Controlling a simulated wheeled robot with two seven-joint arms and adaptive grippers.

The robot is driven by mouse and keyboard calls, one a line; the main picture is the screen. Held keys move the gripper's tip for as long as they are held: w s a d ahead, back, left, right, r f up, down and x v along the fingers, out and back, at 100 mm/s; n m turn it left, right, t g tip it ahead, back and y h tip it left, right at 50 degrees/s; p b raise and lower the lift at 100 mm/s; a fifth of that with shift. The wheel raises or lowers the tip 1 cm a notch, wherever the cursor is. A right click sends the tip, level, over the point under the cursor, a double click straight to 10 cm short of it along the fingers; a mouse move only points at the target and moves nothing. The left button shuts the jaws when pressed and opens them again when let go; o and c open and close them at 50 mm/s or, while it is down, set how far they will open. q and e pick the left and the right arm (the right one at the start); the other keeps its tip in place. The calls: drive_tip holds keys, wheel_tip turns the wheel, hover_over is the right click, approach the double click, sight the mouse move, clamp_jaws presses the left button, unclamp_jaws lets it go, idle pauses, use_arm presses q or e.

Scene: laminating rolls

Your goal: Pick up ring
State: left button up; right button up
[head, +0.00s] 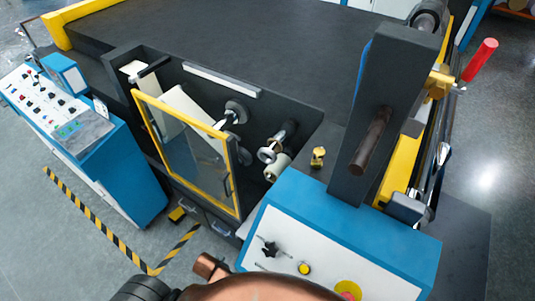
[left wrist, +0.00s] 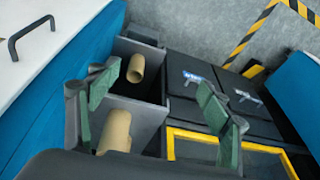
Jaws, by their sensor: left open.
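A small brass-coloured piece (head: 318,157), possibly the ring, sits on the dark ledge behind the blue cabinet in the head view; it is too small to make out a hole. A silver ring-like part (head: 266,154) is at the end of a shaft behind the yellow-framed door. My left gripper (left wrist: 158,100) shows in the left wrist view with its green-padded fingers wide apart and nothing between them held. My right gripper is not visible.
The yellow-framed clear door (head: 236,190) is on the machine front. A blue control console (head: 140,190) stands left. A blue cabinet (head: 400,240) with buttons and a dark upright post (head: 385,85) is at right. Floor with striped tape (head: 100,232) is free at lower left.

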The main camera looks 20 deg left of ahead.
sight(268, 154)
use_arm(q)
wheel_tip(268, 154, up, 15)
drive_tip(key=w+a+t+p, duration=0.1)
drive_tip(key=w+a+p, duration=0.1)
drive_tip(key=w, duration=0.1)
drive_tip(key=w+a+r+n+t+y+p, duration=0.1)
drive_tip(key=w+a+r+t+y, duration=0.15)
drive_tip(key=w+r, duration=0.45)
drive_tip(key=w+a+r+n+t+y, duration=0.1)
drive_tip(key=w+r+t, duration=0.35)
drive_tip(key=r, duration=0.35)
drive_tip(key=w+d+r+m+t+h, duration=0.1)
drive_tip(key=w+d+r+t, duration=0.1)
drive_tip(key=w, duration=0.4)
drive_tip(key=w+d+r+m+t+h+p, duration=0.1)
drive_tip(key=w+d+r+t+h, duration=0.1)
drive_tip(key=w+d+r, duration=0.3)
drive_tip(key=w+d+r+m+t+h+p, duration=0.1)
drive_tip(key=w+d+r+t+h, duration=0.1)
drive_tip(key=w+r, duration=0.4)
drive_tip(key=shift+w+d+r+m+t, duration=0.1)
drive_tip(key=shift+w+d+m+t, duration=0.3)
drive_tip(key=shift+w+d, duration=0.65)
drive_tip(key=shift+w, duration=0.3)
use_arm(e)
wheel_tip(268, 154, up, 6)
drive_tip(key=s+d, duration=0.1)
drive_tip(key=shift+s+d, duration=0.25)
